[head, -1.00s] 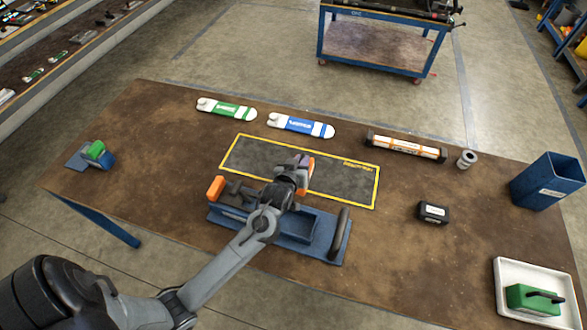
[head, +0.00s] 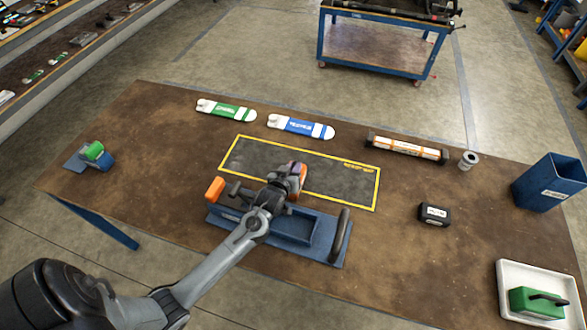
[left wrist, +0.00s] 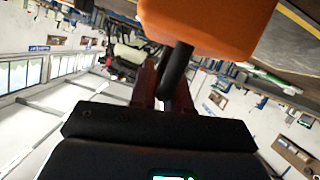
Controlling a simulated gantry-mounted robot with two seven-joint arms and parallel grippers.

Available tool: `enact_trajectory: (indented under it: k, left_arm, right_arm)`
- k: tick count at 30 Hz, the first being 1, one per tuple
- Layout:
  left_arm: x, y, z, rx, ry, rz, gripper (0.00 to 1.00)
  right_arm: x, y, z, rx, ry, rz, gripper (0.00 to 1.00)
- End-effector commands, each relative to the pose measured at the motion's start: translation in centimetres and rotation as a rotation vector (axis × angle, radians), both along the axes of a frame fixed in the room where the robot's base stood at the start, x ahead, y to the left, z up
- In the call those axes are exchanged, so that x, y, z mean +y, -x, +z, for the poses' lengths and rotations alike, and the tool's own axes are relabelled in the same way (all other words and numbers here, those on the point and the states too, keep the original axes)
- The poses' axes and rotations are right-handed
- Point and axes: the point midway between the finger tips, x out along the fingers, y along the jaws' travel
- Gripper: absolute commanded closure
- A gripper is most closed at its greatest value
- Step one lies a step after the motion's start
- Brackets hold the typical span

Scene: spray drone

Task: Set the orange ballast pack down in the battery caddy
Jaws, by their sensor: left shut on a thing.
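My left gripper (head: 291,182) is above the far side of the blue battery caddy (head: 330,250), between it and the yellow-bordered mat. It is shut on the black handle of the orange ballast pack (head: 303,172), which is mostly hidden behind the gripper in the head view. In the left wrist view the orange pack (left wrist: 210,22) fills the top, with its handle between my fingers (left wrist: 165,88). I cannot tell whether the pack touches anything. My right gripper is out of view.
A black box (head: 434,214), a blue bin (head: 550,183) and a white tray (head: 508,275) stand to the right. The table's left part is mostly clear.

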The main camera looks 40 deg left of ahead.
Motion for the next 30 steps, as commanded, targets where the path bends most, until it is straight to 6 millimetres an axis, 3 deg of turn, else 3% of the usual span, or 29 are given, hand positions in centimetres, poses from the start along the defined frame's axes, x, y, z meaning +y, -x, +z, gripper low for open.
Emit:
enact_trajectory:
  k: [7,8,12,23,30]
  left_arm:
    - [0.0,-0.1,0.1,-0.006,-0.001,0.000,1.00]
    - [0.0,0.0,-0.1,-0.001,0.000,0.000,0.79]
    - [0.0,0.0,-0.1,0.000,0.000,0.000,0.58]
    - [-0.1,0.1,0.1,0.000,0.000,0.000,0.58]
    - [-1.0,2.6,1.2,0.001,0.001,0.000,0.58]
  right_arm:
    - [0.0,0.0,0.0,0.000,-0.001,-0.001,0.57]
    - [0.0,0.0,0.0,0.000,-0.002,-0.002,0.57]
    - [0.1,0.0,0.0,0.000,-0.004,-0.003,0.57]
    - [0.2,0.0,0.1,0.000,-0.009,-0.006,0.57]
    - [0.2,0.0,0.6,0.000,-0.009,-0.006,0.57]
